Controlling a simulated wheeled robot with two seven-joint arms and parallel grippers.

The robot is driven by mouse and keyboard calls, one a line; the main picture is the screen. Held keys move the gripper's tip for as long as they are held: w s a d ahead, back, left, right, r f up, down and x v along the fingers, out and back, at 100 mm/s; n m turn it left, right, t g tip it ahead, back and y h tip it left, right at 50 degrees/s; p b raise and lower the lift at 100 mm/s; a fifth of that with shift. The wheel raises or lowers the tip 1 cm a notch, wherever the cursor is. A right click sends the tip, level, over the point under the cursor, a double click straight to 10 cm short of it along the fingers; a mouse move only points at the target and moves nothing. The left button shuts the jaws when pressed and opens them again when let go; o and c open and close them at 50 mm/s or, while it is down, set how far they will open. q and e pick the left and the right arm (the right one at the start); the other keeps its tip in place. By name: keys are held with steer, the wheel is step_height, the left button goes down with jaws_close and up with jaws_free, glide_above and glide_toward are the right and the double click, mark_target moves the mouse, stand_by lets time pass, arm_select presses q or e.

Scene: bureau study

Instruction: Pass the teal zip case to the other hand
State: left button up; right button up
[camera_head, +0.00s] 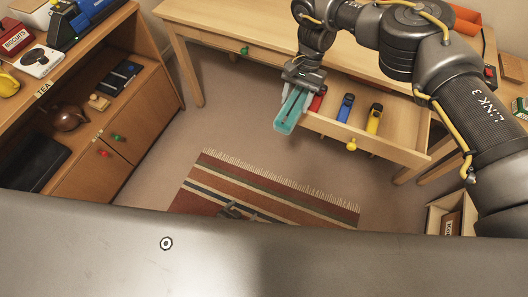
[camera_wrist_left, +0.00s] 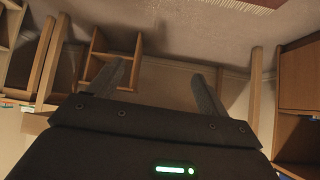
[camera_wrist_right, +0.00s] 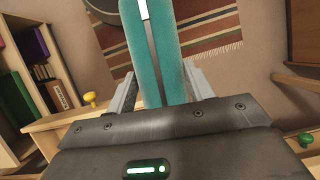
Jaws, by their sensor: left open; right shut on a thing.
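The teal zip case (camera_head: 291,111) hangs in my right gripper (camera_head: 299,84), above the floor in front of the open desk drawer. In the right wrist view the teal zip case (camera_wrist_right: 143,50) stands lengthwise between the two fingers of my right gripper (camera_wrist_right: 162,88), which are shut on it. My left gripper (camera_wrist_left: 160,80) is open and empty in the left wrist view, its fingers well apart. In the head view only a small dark part of my left gripper (camera_head: 234,210) shows low over the rug, apart from the case.
The open drawer (camera_head: 390,150) holds red, blue (camera_head: 345,107) and yellow (camera_head: 374,118) items. The desk (camera_head: 225,22) is behind it. A wooden cabinet (camera_head: 150,105) stands left, a box (camera_head: 436,215) lower right. The striped rug (camera_head: 310,199) and floor between are clear.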

arm_select(q)
steer(key=w+d+r+t+h, duration=0.15)
steer(key=w+d+r, duration=0.3)
steer(key=r, duration=0.55)
steer(key=t+h, duration=0.2)
steer(key=t, duration=0.5)
glide_toward(281, 127)
steer(key=shift+g, duration=0.25)
steer(key=x, duration=1.2)
steer(key=shift+w+a+r, duration=0.1)
steer(key=shift+r, duration=0.15)
steer(key=c, duration=1)
steer(key=shift+c, duration=0.6)
arm_select(e)
steer(key=o, duration=1.1)
